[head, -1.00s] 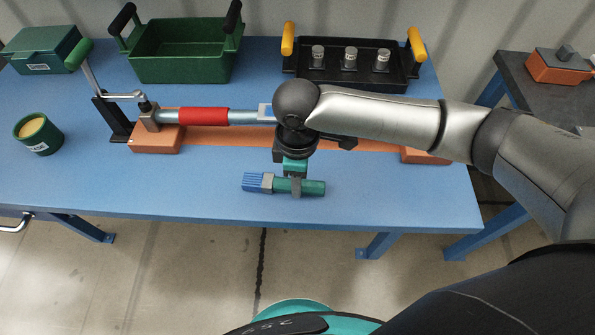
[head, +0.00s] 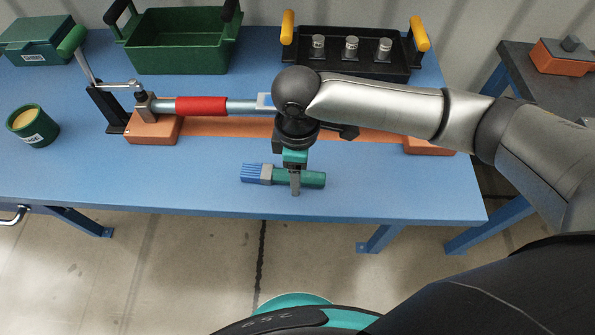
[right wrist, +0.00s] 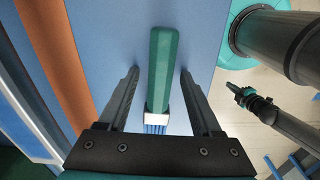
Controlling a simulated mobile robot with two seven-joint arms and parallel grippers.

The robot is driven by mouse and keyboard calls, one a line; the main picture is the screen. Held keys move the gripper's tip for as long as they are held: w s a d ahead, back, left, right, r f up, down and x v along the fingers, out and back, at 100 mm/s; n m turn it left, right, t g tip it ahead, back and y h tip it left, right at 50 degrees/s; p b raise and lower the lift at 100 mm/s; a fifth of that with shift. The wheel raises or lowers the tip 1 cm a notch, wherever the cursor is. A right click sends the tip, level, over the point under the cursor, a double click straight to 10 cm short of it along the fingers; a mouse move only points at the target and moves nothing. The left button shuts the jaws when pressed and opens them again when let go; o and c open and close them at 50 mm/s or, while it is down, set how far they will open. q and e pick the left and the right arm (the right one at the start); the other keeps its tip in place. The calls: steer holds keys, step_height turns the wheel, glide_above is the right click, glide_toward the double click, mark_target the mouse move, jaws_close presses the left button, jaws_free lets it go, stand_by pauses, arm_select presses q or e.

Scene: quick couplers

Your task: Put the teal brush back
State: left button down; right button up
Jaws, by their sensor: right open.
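The teal brush (head: 300,178) lies near the front edge of the blue table, its blue bristles pointing left in the head view. In the right wrist view the brush (right wrist: 163,75) lies between the two fingers, with its handle away from the palm and its bristles near it. A gap shows on both sides of the handle. My right gripper (head: 295,190) is over the brush, pointing down; in the right wrist view the gripper (right wrist: 160,75) is open and empty.
Behind the brush, an orange base (head: 154,128) carries a pipe with a red sleeve (head: 201,105). A green cup (head: 34,127) stands at left. A green bin (head: 180,42), a green box (head: 38,40) and a black tray (head: 351,60) with metal fittings stand at the back.

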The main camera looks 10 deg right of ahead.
steer(key=r+p, duration=0.4)
steer(key=r, duration=0.2)
steer(key=shift+d+r, duration=0.1)
steer(key=shift+d, duration=0.1)
arm_select(q)
steer(key=s+d+r+g+p, duration=0.1)
steer(key=s+d+r+p, duration=0.2)
steer(key=s+r, duration=0.2)
steer(key=shift+d+r+h, duration=0.3)
steer(key=shift+d+r, duration=0.1)
steer(key=shift+r, duration=0.05)
arm_select(e)
step_height(320, 180, up, 9)
arm_select(q)
steer(key=shift+w+a, duration=0.15)
steer(key=shift+a, duration=0.15)
